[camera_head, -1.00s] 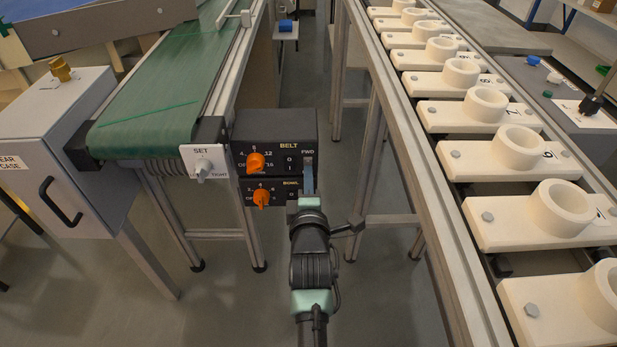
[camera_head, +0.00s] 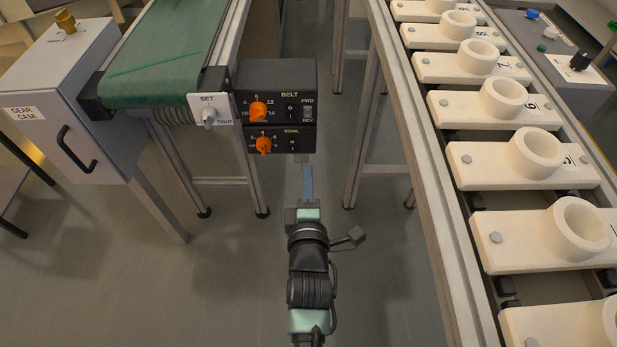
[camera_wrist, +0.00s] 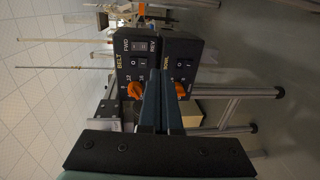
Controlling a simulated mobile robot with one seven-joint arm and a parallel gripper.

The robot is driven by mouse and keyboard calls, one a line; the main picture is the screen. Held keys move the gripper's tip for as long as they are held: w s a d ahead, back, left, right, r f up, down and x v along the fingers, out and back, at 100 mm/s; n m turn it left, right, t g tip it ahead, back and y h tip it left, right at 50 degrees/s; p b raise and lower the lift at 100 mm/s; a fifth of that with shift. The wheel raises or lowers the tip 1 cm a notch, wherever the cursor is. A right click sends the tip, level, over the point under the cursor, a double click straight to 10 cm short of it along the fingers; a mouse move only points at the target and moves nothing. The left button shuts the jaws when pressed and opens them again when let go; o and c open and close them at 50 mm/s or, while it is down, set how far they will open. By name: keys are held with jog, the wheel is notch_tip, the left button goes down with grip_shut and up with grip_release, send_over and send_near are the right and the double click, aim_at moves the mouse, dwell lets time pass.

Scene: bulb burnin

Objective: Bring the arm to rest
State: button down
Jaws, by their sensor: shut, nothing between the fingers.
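My gripper (camera_head: 308,182) is in the middle of the head view, below and in front of the belt control box (camera_head: 277,92). Its blue fingers are together with nothing between them, and they point at the box without touching it. The fingers also show in the wrist view (camera_wrist: 161,100), where they cover part of the bowl control box. My arm reaches up from the bottom edge of the head view.
A green conveyor belt (camera_head: 165,60) and a grey gear case (camera_head: 75,105) stand at the left. A rail with several white numbered sockets (camera_head: 520,155) runs along the right. The bowl box (camera_head: 277,140) has an orange knob. Open floor (camera_head: 120,290) lies at the lower left.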

jog(key=shift+s, duration=0.5)
